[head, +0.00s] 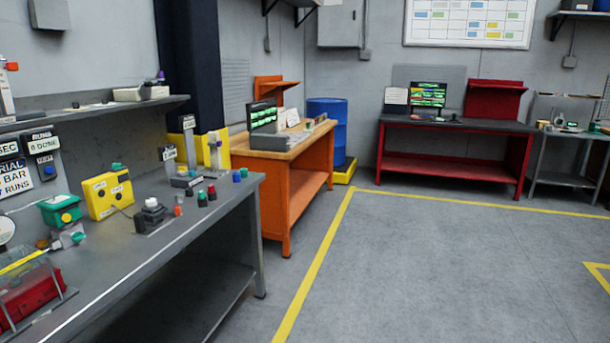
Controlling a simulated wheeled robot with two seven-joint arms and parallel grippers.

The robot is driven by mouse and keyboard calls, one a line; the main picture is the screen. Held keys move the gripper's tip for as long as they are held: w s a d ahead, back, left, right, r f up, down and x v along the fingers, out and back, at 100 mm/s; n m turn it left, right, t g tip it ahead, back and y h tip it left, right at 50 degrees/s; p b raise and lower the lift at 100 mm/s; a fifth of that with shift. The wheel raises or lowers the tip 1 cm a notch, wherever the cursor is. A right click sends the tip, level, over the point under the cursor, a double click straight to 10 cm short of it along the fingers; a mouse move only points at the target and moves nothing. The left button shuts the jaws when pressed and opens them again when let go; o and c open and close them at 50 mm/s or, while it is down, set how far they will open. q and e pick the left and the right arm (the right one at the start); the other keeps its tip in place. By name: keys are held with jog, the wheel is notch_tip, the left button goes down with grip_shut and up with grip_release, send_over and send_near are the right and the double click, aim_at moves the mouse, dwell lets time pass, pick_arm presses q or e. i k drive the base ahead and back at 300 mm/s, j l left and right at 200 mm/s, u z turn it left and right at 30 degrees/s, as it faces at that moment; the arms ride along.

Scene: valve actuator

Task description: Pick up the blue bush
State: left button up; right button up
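A small blue cylinder (237,177), which looks like the blue bush, stands near the far right end of the grey workbench (130,262). A small green piece (244,172) is right beside it. To its left stand a dark piece with a red top (212,191) and a dark piece with a green top (201,198). Neither of my grippers is in the head view, and nothing is seen touching the blue cylinder.
The bench also carries a yellow control box (108,194), a green-topped box (60,211), a black fixture with a white knob (152,211) and a red case (30,297). An orange table (292,160) stands beyond. Open floor (430,260) lies to the right.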

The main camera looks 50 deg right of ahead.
aim_at(236, 177)
jog(key=z, duration=1.35)
